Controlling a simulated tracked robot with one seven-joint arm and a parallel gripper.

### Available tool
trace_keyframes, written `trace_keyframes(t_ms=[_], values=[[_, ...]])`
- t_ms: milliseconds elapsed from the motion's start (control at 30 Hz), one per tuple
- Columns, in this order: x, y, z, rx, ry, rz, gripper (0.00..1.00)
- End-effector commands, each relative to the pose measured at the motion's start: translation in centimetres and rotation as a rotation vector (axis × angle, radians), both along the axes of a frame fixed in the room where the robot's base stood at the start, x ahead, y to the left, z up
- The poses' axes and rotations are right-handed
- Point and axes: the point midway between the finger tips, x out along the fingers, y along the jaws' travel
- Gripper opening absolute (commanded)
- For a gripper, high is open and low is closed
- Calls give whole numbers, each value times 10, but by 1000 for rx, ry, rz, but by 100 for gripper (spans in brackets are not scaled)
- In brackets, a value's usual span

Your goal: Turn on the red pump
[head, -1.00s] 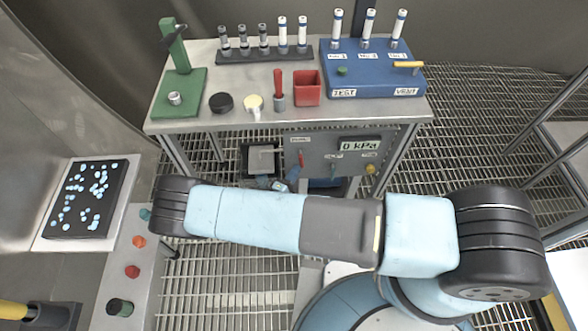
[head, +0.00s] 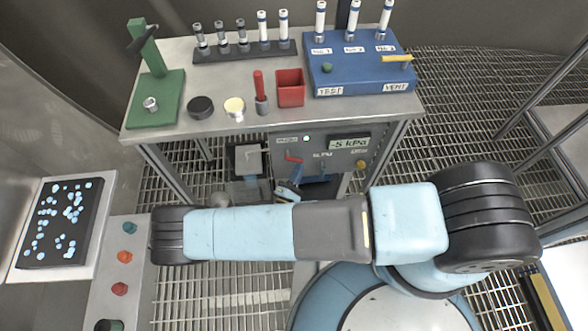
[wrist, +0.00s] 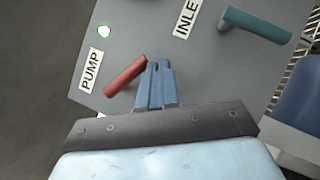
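The red pump lever (head: 293,158) is on the grey panel under the bench and lies nearly sideways in the head view. In the wrist view the red lever (wrist: 125,76) slants beside the PUMP label (wrist: 90,70), and a small light (wrist: 103,31) above it glows white. The gauge (head: 349,143) reads about -5 kPa. My gripper (wrist: 158,66) has its blue fingers together with nothing between them. The left finger is right by the lever's upper end; I cannot tell if they touch. In the head view my gripper (head: 288,192) is partly hidden by my arm.
A teal inlet lever (wrist: 255,25) is to the right on the same panel. The bench (head: 215,122) above holds a red cup (head: 290,87) and a blue test block (head: 350,80).

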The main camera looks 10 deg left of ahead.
Motion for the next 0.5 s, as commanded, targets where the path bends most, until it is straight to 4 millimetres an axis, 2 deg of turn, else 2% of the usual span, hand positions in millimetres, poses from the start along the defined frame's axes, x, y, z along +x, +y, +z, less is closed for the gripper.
trace_keyframes(t_ms=[500], values=[[4,-17,16,0,-1,0,0]])
